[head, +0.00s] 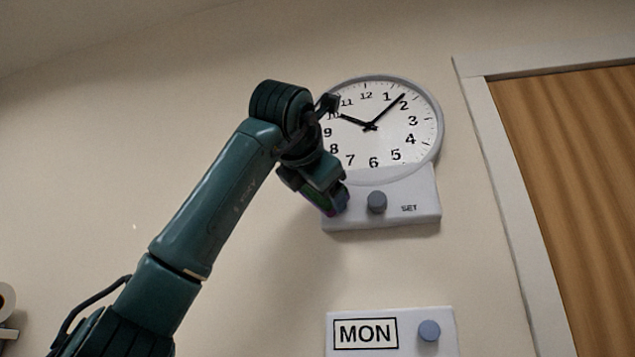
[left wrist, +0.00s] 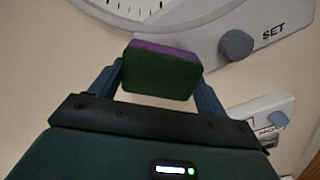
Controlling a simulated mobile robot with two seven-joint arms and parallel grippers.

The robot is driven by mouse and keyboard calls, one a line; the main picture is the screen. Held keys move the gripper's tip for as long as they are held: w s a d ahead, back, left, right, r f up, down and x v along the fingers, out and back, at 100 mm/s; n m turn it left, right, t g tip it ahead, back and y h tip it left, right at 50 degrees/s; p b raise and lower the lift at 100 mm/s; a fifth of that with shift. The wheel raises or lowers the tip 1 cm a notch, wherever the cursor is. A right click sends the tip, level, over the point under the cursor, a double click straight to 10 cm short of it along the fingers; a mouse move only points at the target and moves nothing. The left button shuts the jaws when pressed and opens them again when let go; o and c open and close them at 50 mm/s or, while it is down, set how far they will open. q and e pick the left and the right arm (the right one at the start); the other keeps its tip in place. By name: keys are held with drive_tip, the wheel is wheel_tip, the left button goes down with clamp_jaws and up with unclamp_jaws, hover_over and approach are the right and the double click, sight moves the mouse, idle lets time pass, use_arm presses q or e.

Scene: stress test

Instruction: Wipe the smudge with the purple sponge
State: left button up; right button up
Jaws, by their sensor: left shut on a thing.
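My left gripper (head: 332,203) is raised in front of the wall, at the lower left of the clock. It is shut on the purple sponge, which shows in the left wrist view (left wrist: 162,75) between the two fingers. The sponge has a dark green face and a purple layer along its far edge. In the head view only a thin green and purple strip of the sponge (head: 322,201) shows beside the fingers. I cannot make out a smudge in either view. Whether the sponge touches anything is unclear. My right gripper is out of view.
A round wall clock (head: 413,123) sits above a grey panel (head: 425,213) with a knob (head: 377,202) marked SET. A MON panel (head: 390,349) with a knob (head: 429,330) is below. A framed wooden surface (head: 575,180) stands at right. The wall (head: 80,160) at left is mostly bare.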

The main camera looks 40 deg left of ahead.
use_arm(q)
drive_tip(key=shift+w+a, duration=0.25)
drive_tip(key=shift+w, duration=0.25)
drive_tip(key=shift+d, duration=0.1)
drive_tip(key=shift+w+d, duration=0.45)
drive_tip(key=shift+d, duration=0.4)
drive_tip(key=shift+w+d, duration=0.4)
drive_tip(key=shift+d, duration=0.4)
drive_tip(key=shift+a, duration=0.1)
drive_tip(key=shift+s+a, duration=0.4)
drive_tip(key=shift+a, duration=0.45)
drive_tip(key=shift+s+a, duration=0.4)
drive_tip(key=shift+a, duration=0.45)
drive_tip(key=shift+s, duration=0.1)
